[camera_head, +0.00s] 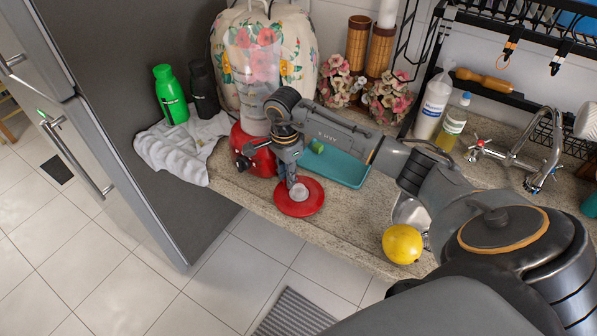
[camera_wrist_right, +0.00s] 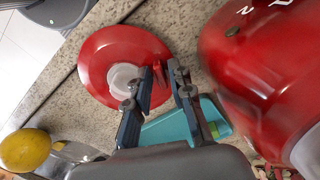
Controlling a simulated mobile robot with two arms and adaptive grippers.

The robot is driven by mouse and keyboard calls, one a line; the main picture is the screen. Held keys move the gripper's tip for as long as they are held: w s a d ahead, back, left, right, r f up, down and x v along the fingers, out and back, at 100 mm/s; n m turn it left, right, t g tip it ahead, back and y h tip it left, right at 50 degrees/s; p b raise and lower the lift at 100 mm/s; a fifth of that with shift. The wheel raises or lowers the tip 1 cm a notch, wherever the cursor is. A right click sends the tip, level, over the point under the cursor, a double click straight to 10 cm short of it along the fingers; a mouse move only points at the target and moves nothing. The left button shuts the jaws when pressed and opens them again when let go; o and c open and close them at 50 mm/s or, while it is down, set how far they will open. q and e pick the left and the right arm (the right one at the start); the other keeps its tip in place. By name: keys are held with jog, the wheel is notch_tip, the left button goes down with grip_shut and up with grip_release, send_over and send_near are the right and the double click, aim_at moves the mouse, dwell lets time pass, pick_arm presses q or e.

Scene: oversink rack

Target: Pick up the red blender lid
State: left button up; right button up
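The red blender lid (camera_head: 306,205) lies near the front edge of the granite counter, a round red disc with a pale raised centre. It also shows in the right wrist view (camera_wrist_right: 100,52). My right gripper (camera_head: 292,184) points down at the lid's rim in the head view. In the right wrist view its parted fingers (camera_wrist_right: 162,72) are at the lid's right edge, one over the lid and the other just past the rim. I cannot tell whether they touch it. My left gripper is not in view.
The red blender base (camera_head: 257,158) stands close beside my right gripper. A teal tray (camera_head: 345,168) lies behind the lid, and a yellow fruit (camera_head: 402,244) sits to the right. A white cloth (camera_head: 180,150) and green bottle (camera_head: 170,95) are at the left.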

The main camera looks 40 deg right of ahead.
grip_shut()
